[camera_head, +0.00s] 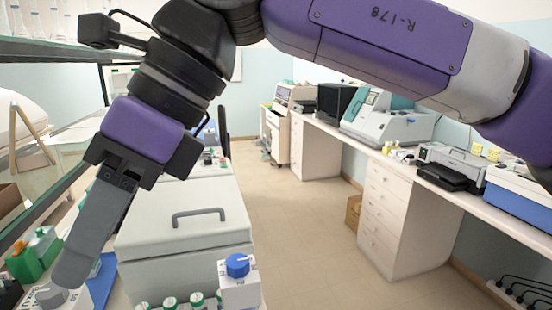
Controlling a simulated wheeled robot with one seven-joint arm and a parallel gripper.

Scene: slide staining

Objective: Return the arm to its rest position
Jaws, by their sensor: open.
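My arm reaches across the top of the head view, and its purple and black wrist hangs down at the left. My gripper (74,275) points down and to the left, its grey fingers seen side-on, so the near finger hides most of the far one. It is open, and I see nothing held in it. The fingertips appear close to a grey knob (50,295) on a white unit at the bottom left; I cannot tell whether they touch it.
A white lidded box (185,240) with a grey handle stands right of the gripper. A blue-knobbed white unit (238,285) and several green-capped bottles (196,299) are in front. Green containers (38,252) sit at the left. A counter (400,165) with instruments runs along the right; the floor (300,235) between is clear.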

